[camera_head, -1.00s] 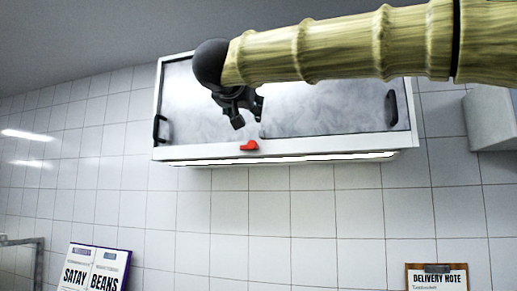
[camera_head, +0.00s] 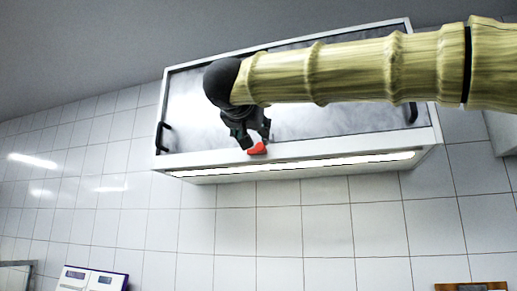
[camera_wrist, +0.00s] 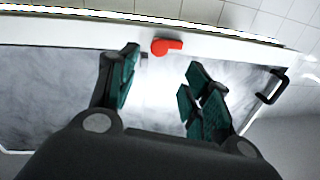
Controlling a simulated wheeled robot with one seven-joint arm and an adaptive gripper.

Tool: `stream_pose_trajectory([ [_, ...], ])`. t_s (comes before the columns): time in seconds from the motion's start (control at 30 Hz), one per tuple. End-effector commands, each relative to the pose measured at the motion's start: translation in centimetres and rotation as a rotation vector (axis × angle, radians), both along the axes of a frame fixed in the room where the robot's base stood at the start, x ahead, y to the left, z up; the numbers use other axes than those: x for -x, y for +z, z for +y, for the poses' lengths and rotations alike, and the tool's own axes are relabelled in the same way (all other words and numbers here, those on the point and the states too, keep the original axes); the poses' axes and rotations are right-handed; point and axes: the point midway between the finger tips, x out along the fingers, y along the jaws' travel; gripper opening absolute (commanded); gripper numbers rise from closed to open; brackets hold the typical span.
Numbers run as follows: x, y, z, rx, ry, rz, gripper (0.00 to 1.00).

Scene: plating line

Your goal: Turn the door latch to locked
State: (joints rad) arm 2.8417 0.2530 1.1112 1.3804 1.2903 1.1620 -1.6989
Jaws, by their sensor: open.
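The red latch (camera_head: 257,148) sits on the white lower frame of a wall cabinet with frosted doors (camera_head: 192,112). In the wrist view the latch (camera_wrist: 166,46) lies sideways, its round end at the left and its narrower end pointing right. My gripper (camera_head: 254,146) is right at the latch in the head view and covers part of it. In the wrist view my gripper (camera_wrist: 160,78) is open and empty, its dark green pads apart, with the latch just beyond the fingertips, between their lines. I cannot tell whether any finger touches it.
Black handles stand out at the cabinet's left end (camera_head: 163,137) and right end (camera_head: 411,112). A bright light strip (camera_head: 300,164) runs along its underside.

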Motion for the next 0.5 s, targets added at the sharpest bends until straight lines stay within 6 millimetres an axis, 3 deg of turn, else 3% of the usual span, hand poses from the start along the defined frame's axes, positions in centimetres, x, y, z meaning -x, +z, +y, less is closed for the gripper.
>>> stream_pose_trajectory([
  [0.5,-7.8,0.2,-1.4,-0.002,-0.002,0.003,0.49],
])
